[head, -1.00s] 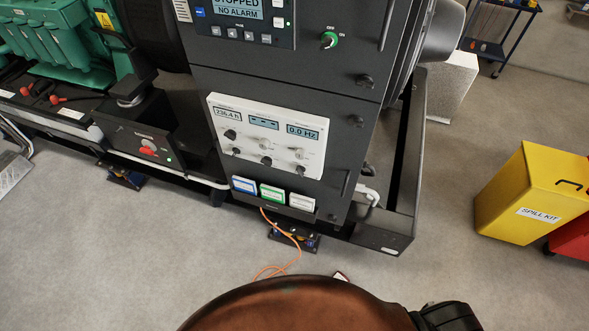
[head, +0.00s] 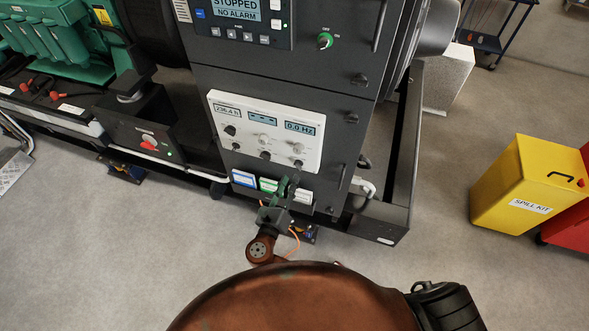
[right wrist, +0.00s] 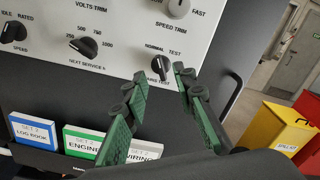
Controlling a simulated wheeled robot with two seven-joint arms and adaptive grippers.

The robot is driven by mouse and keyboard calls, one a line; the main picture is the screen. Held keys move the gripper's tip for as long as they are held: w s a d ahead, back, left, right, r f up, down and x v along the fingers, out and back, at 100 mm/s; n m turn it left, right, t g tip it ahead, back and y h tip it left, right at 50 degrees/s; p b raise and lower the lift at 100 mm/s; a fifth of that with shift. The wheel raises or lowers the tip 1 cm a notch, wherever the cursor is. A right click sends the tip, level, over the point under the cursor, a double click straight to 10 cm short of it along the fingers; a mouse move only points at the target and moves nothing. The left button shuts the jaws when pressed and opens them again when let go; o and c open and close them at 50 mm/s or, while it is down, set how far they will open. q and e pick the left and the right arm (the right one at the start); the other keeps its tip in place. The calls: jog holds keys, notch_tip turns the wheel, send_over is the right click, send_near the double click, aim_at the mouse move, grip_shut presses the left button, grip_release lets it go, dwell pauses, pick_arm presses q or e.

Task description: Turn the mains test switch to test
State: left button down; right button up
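The mains test switch is a small black knob (right wrist: 160,66) on the white control panel (head: 227,101), under the words NORMAL and TEST. In the right wrist view it shows between my fingertips, seemingly pointing up towards NORMAL. In the head view the knob (head: 298,163) is at the panel's lower right. My right gripper (right wrist: 166,76) is open, with a green-padded finger on each side of the knob in the picture; I cannot tell whether they touch it. It also shows in the head view (head: 290,183), reaching up from below the panel. My left gripper is not in view.
Other knobs sit close by: the service selector (right wrist: 83,47), the speed switch (right wrist: 13,31) and the speed trim (right wrist: 179,6). Binders (right wrist: 33,133) stand in a rack below the panel. A cabinet handle (right wrist: 234,91) is to the right. A yellow spill kit bin (head: 522,190) stands on the floor.

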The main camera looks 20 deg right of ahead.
aim_at(296, 167)
jog(key=x, duration=0.4)
jog(key=shift+w+d, duration=0.5)
jog(key=shift+w, duration=0.2)
jog(key=shift+w+d+f, duration=0.1)
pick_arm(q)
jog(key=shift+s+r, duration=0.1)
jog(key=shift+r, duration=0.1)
pick_arm(e)
grip_shut()
